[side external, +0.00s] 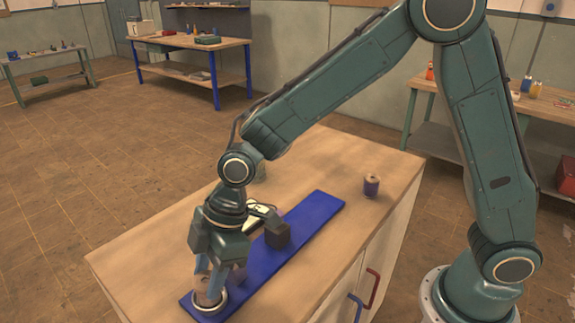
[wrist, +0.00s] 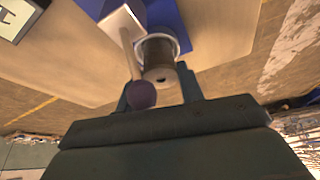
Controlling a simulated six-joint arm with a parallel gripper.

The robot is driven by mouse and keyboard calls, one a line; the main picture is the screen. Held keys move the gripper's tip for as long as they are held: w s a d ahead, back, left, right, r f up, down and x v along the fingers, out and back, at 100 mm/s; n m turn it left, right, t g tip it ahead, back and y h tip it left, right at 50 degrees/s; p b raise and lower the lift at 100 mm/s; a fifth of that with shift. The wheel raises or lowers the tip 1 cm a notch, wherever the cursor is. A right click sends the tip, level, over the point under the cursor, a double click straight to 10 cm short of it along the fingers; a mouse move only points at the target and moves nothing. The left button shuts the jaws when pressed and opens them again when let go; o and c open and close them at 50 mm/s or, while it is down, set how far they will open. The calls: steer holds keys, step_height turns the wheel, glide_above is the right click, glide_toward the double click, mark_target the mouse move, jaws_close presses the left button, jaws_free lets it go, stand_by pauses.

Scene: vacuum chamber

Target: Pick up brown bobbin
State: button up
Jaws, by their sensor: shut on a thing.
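A brown bobbin (side external: 207,297) stands at the near end of the blue board, in or at a pale ring. In the wrist view the bobbin (wrist: 157,52) shows dark thread and a pale wooden end with a hole. My gripper (side external: 209,283) is low over the board and shut on the bobbin, partly hiding it. In the wrist view my gripper's fingers (wrist: 157,88) stand on either side of the bobbin's end.
The blue board (side external: 310,217) lies along the wooden bench top. A bobbin with purple thread (side external: 371,187) stands at the right. A pale-faced device (side external: 257,213) lies behind.

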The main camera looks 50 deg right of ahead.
mark_target(209, 274)
steer(key=shift+r, duration=0.15)
step_height(209, 274, up, 20)
stand_by(0.8)
stand_by(0.9)
steer(key=w+d+f+m+t, duration=0.15)
steer(key=w+d+m, duration=0.25)
steer(key=w+d, duration=1)
steer(key=w+d+f+m+h, duration=0.1)
steer(key=w+d, duration=0.3)
steer(key=d, duration=0.6)
steer(key=w+d+f+m+t+h, duration=0.1)
steer(key=w+d+m, duration=0.3)
steer(key=d, duration=0.6)
steer(key=shift+f, duration=0.45)
steer(key=shift+f, duration=0.2)
step_height(209, 274, down, 11)
steer(key=shift+r, duration=0.2)
